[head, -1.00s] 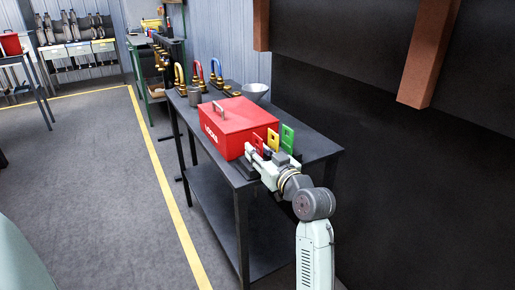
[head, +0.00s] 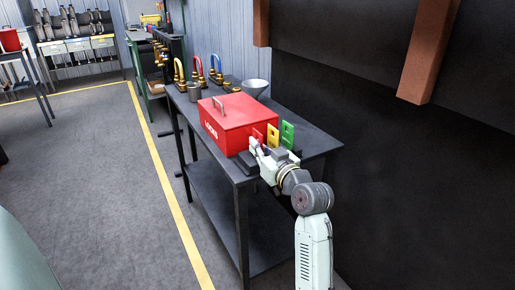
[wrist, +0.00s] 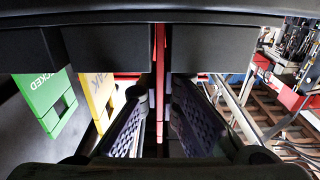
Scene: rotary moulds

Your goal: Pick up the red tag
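The red tag (head: 257,135) stands upright in a dark holder (head: 246,160) on the table, in front of the red box. In the wrist view the red tag (wrist: 160,82) is seen edge-on between my two fingers. My gripper (wrist: 160,125) is open around it, with a narrow gap on each side. In the head view my gripper (head: 262,152) is at the holder's near side and hides the lower part of the tag. The yellow tag (head: 272,139) and green tag (head: 287,134) stand to the right of the red one.
The red box (head: 228,122) marked LOCKS is just behind the tags. The yellow tag (wrist: 98,98) is close to my left finger in the wrist view.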

